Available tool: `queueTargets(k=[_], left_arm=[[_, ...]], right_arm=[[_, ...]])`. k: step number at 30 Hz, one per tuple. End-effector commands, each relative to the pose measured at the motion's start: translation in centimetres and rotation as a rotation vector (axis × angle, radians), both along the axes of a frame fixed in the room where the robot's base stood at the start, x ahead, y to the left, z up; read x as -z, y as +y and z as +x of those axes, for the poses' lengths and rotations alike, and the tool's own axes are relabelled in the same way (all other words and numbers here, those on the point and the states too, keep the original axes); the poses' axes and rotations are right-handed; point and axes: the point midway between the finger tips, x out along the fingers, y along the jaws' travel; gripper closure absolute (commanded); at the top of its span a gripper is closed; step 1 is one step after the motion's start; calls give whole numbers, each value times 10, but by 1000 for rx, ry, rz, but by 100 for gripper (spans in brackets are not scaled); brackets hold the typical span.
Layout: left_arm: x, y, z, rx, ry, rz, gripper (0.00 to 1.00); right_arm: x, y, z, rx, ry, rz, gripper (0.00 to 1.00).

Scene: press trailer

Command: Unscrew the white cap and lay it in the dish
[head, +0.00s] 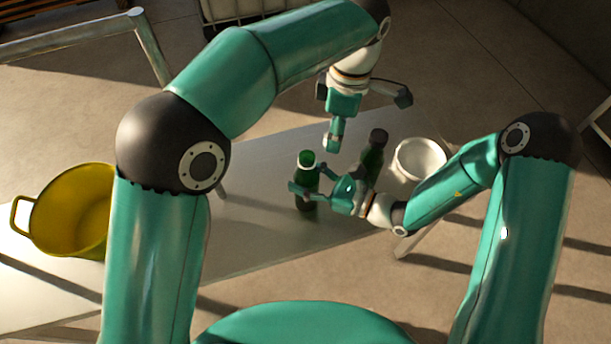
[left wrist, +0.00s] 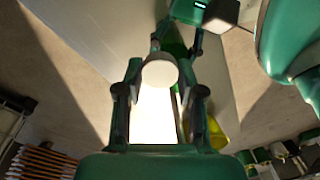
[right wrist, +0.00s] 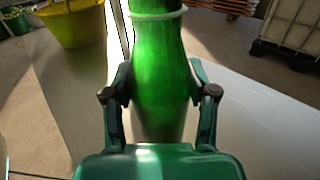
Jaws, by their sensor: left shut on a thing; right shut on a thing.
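The white cap (left wrist: 160,73) sits between the fingertips of my left gripper (left wrist: 158,85). In the head view my left gripper (head: 332,142) is above and right of the green bottle's mouth, with the cap (head: 327,142) a small pale patch at its tip. The green bottle (head: 307,202) stands upright on the table, its neck bare of the cap, with a white ring. My right gripper (head: 310,184) is shut around its body; the bottle (right wrist: 160,75) fills the right wrist view. A white round dish (head: 420,160) stands at the table's right end.
A second dark green bottle with a dark cap (head: 377,138) stands between my right gripper and the dish. A yellow pot (head: 75,215) is on the table (head: 255,215) at left. The table between pot and bottle is clear.

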Motion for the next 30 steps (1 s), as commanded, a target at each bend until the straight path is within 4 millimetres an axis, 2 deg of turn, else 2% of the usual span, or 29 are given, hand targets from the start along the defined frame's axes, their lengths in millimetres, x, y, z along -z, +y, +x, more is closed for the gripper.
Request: queueTargets(k=[1, 2, 6, 19, 23, 30], left_arm=[[3, 0, 0, 0, 0, 0, 100], [1, 0, 0, 0, 0, 0, 100], [1, 0, 0, 0, 0, 0, 100], [0, 1, 0, -1, 0, 0, 100], [0, 1, 0, -1, 0, 0, 100], [2, 1, 0, -2, 0, 0, 100]], right_arm=[[3, 0, 0, 0, 0, 1, 100], [2, 0, 0, 0, 0, 0, 38], [1, 0, 0, -1, 0, 0, 18], [-1, -4, -1, 1, 1, 0, 18], [-1, -19, -8, 4, 2, 0, 18], [-3, -62, -30, 5, 1, -1, 18]])
